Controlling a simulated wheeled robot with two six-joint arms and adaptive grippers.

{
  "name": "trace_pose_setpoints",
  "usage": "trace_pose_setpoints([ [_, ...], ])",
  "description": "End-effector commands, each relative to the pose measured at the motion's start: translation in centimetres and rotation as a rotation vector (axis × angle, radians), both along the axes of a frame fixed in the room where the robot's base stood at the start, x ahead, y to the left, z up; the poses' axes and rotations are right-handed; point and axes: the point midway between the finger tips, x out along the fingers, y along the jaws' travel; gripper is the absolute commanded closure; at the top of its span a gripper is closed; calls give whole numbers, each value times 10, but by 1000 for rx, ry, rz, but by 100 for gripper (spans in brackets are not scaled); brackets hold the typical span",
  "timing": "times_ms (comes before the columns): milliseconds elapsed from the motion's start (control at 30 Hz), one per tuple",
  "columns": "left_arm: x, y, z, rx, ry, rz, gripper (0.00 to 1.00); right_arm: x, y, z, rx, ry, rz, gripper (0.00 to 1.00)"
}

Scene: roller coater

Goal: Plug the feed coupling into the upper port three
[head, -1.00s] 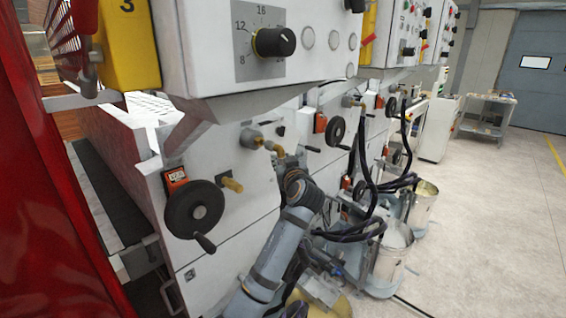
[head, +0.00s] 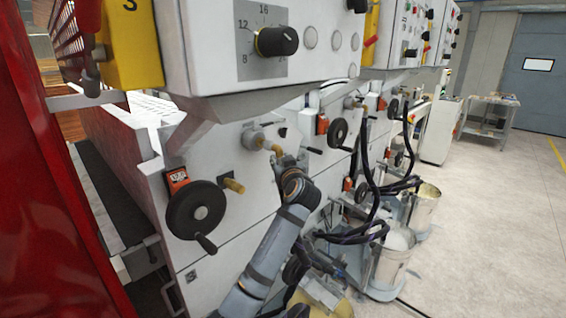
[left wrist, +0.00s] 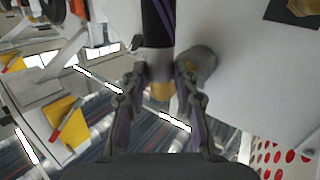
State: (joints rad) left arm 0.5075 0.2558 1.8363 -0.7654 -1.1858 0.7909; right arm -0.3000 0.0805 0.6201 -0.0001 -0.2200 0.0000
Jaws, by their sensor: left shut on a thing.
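My left gripper (head: 287,162) is at the white machine front, close to a grey round port fitting (head: 252,138) with a short brass nose (head: 270,147). In the left wrist view the two fingers (left wrist: 160,88) are closed around the feed coupling, which shows a grey collar (left wrist: 155,62) and a brass end (left wrist: 160,91). A black hose with a purple stripe (left wrist: 157,22) runs from the collar. The grey port fitting (left wrist: 197,62) shows just right of the coupling. Whether the coupling touches or sits in the port cannot be told. My right gripper is out of view.
A black handwheel (head: 195,210) and a lower brass port (head: 234,186) are left of my gripper. A control box (head: 262,50) overhangs above. Black hoses (head: 366,170) and metal buckets (head: 390,258) stand to the right.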

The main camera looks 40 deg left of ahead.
Motion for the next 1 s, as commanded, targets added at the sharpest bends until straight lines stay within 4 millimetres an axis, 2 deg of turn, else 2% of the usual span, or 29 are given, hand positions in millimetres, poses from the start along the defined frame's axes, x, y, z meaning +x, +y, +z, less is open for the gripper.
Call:
trace_pose_setpoints([
  [633,1,12,1,2,-1,0,100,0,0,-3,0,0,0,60],
  [667,1,12,1,2,-1,0,67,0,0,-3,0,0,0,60],
  [700,1,12,1,2,-1,0,62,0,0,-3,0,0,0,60],
  [833,1,11,1,1,-1,0,44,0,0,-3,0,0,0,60],
  [1000,1,11,0,1,-1,0,44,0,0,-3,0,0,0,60],
])
